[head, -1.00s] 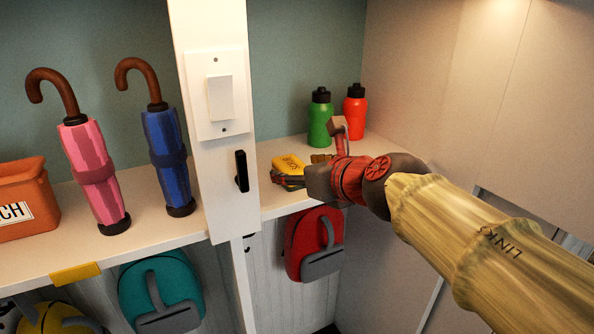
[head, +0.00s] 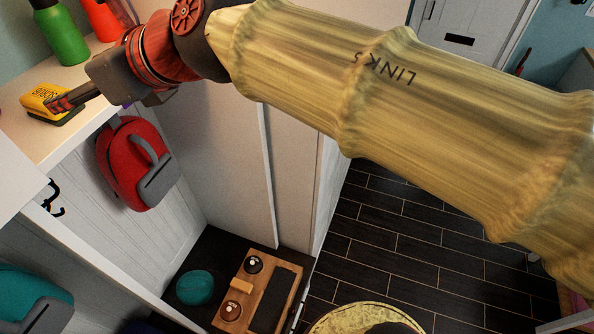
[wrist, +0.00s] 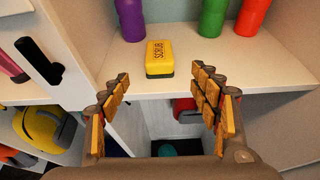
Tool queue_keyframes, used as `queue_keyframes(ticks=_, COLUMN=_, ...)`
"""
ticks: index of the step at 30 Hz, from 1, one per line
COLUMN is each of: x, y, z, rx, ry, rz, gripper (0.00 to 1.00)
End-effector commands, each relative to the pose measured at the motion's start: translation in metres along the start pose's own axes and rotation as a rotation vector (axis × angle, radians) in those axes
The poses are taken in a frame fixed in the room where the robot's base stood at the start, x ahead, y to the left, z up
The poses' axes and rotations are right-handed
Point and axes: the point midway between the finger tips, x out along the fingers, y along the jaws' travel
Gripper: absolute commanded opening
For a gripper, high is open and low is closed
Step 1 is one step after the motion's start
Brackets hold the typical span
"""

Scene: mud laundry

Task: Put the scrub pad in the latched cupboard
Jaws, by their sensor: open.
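The scrub pad (head: 42,97) is a yellow block with a dark underside, lettered "SCRUB". It lies on the pale shelf at the left of the head view and stands out at the upper middle of the wrist view (wrist: 159,54). My gripper (head: 62,104) is beside it in the head view. In the wrist view my gripper (wrist: 160,95) has its two fingers spread wide and nothing between them. The pad is beyond the fingertips, roughly centred between them. I cannot tell which surface, if any, belongs to the latched cupboard.
A green bottle (head: 64,35) and a red bottle (head: 100,18) stand behind; a purple bottle (wrist: 130,18) is also on the shelf (wrist: 110,82). A red backpack (head: 130,165) hangs below. A wooden box with knobs (head: 262,290) is low down. Dark tiled floor (head: 385,215) is open at right.

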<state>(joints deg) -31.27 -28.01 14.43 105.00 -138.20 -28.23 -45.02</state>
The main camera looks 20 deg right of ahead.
Motion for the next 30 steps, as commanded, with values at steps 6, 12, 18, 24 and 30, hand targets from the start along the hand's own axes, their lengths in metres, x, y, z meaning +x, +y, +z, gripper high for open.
queue_keyframes(ticks=6, x=-0.026, y=-0.043, z=0.024, rx=0.365, ry=-0.187, rz=-0.091, gripper=0.63)
queue_keyframes(ticks=12, x=-0.085, y=-0.137, z=0.017, rx=0.978, ry=-0.483, rz=-0.269, gripper=0.63)
queue_keyframes(ticks=18, x=-0.157, y=-0.216, z=-0.061, rx=1.602, ry=-0.768, rz=-0.479, gripper=0.63)
queue_keyframes(ticks=24, x=-0.216, y=-0.238, z=-0.191, rx=2.225, ry=-1.025, rz=-0.716, gripper=0.63)
queue_keyframes(ticks=30, x=-0.241, y=-0.189, z=-0.315, rx=-2.692, ry=1.157, rz=0.92, gripper=0.63)
